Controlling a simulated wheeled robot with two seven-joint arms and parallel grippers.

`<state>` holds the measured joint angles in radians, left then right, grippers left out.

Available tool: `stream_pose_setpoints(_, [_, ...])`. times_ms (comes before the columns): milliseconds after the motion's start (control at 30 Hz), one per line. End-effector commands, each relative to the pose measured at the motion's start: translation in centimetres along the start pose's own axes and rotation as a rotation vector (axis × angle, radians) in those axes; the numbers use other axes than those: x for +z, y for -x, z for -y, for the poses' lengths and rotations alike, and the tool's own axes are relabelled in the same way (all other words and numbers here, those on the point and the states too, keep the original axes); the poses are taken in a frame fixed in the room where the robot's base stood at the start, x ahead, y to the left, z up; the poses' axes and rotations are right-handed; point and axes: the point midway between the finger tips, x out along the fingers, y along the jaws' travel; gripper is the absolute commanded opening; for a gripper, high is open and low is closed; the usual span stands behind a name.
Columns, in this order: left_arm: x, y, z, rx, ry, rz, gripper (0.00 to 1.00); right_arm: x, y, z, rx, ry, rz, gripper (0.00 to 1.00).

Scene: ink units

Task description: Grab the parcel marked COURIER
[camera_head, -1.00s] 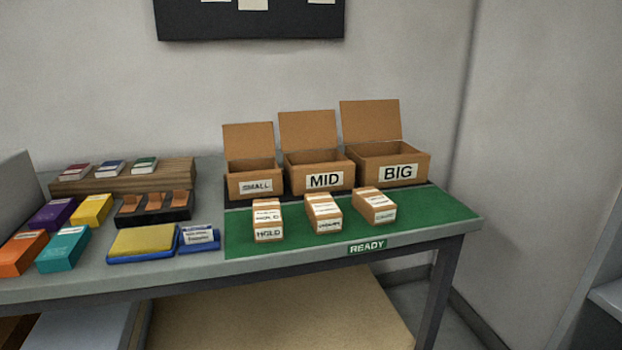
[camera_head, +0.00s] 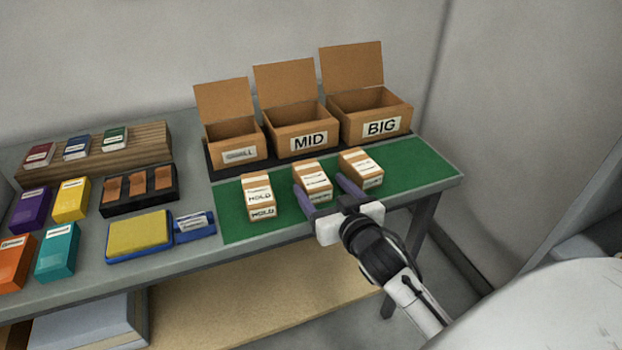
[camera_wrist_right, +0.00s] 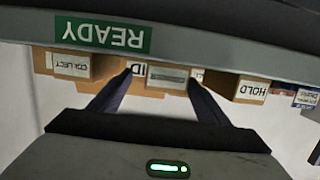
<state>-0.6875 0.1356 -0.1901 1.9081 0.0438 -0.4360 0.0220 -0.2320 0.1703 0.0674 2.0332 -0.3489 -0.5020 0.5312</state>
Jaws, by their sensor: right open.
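Three brown parcels stand on the green mat (camera_head: 425,165). The left parcel (camera_head: 259,197) reads HOLD; it also shows in the right wrist view (camera_wrist_right: 246,88). The right parcel (camera_head: 361,169) reads COLLECT in the upside-down right wrist view (camera_wrist_right: 72,66). The middle parcel (camera_head: 313,180) has a label too blurred to read surely; it also shows in the right wrist view (camera_wrist_right: 167,77). My right gripper (camera_head: 319,183) is open and empty, its purple fingers lined up either side of the middle parcel at the mat's front edge. My left gripper is out of view.
Open boxes SMALL (camera_head: 235,143), MID (camera_head: 300,131) and BIG (camera_head: 371,116) stand behind the parcels. A yellow-topped pad (camera_head: 139,233) and a blue card holder (camera_head: 194,226) lie left of the mat. The right end of the mat is clear.

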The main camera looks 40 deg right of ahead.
Motion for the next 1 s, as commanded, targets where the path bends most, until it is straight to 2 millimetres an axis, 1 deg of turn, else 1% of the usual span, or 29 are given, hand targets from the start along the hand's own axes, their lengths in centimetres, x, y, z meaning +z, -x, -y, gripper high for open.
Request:
stream_pose_setpoints(200, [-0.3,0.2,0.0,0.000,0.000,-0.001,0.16,-0.1,-3.1,0.8,-0.001,0.001,-0.002,0.70])
stream_pose_setpoints(300, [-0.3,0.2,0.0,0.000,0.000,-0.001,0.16,0.0,-4.3,0.7,-0.001,0.002,-0.001,0.70])
stream_pose_setpoints(400, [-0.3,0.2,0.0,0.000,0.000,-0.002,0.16,0.1,-4.9,0.7,-0.001,0.002,0.000,0.70])
stream_pose_setpoints(600, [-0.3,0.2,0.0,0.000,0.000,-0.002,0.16,0.1,-4.9,0.7,-0.001,0.001,0.000,0.70])
stream_pose_setpoints(633, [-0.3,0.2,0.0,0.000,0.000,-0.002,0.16,0.1,-4.9,0.7,-0.001,0.001,0.000,0.68])
stream_pose_setpoints(867, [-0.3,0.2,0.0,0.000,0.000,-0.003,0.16,0.1,-4.9,0.7,-0.001,0.001,0.000,0.29])
stream_pose_setpoints(900, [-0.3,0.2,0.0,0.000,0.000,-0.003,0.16,0.1,-4.9,0.7,-0.001,0.001,0.000,0.23])
stream_pose_setpoints(933, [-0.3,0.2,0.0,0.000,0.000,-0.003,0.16,0.1,-4.9,0.7,-0.001,0.001,0.000,0.19])
stream_pose_setpoints(1000, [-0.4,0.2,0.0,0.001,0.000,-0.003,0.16,0.0,-4.9,0.8,-0.002,0.001,-0.002,0.19])
